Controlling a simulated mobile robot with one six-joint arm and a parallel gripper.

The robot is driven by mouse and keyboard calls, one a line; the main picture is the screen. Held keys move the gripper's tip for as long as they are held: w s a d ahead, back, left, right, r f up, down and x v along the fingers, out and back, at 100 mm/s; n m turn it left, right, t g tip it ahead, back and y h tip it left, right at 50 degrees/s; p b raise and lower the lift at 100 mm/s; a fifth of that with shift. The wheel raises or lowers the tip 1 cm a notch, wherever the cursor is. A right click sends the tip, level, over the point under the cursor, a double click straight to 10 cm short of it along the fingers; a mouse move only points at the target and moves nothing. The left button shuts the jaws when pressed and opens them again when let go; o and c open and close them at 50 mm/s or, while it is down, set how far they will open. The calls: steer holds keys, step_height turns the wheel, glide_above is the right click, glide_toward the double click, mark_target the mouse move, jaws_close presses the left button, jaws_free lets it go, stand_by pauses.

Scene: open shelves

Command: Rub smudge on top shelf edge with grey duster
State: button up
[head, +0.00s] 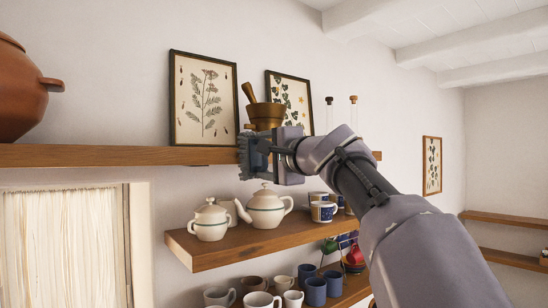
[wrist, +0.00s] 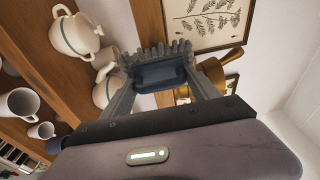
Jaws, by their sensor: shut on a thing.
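My gripper (head: 256,155) is shut on the grey duster (head: 243,157), which has a bristly, toothed edge. In the wrist view, the duster (wrist: 160,75) sits between both fingers with its bristles pointing away from me. The top shelf (head: 90,155) is a long brown board; its front edge runs behind the duster in the head view. The duster overlaps this edge in the picture; I cannot tell whether it touches. A small dark mark shows low on the edge, left of the duster; I cannot tell whether it is the smudge. The gripper and duster hide part of the edge.
A brass mortar with pestle (head: 264,114) stands on the top shelf just behind my gripper. Framed prints (head: 203,100) lean on the wall, and a terracotta pot (head: 20,95) is at far left. Teapots (head: 266,207) and mugs (head: 323,211) crowd the shelf below.

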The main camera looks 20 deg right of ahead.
steer(key=shift+s+a, duration=0.4)
steer(key=shift+a, duration=0.8)
steer(key=shift+s+a, duration=0.35)
steer(key=shift+a, duration=0.9)
steer(key=shift+s+a, duration=0.4)
steer(key=shift+a, duration=0.8)
steer(key=s, duration=0.1)
steer(key=s+d+b, duration=0.1)
steer(key=s, duration=0.1)
steer(key=s+d+b, duration=0.1)
steer(key=s, duration=0.1)
steer(key=shift+s, duration=0.2)
steer(key=s+b, duration=0.1)
steer(key=s+d, duration=0.1)
steer(key=s, duration=0.1)
steer(key=shift+b, duration=0.4)
steer(key=shift+w+a, duration=0.1)
steer(key=shift+w, duration=0.05)
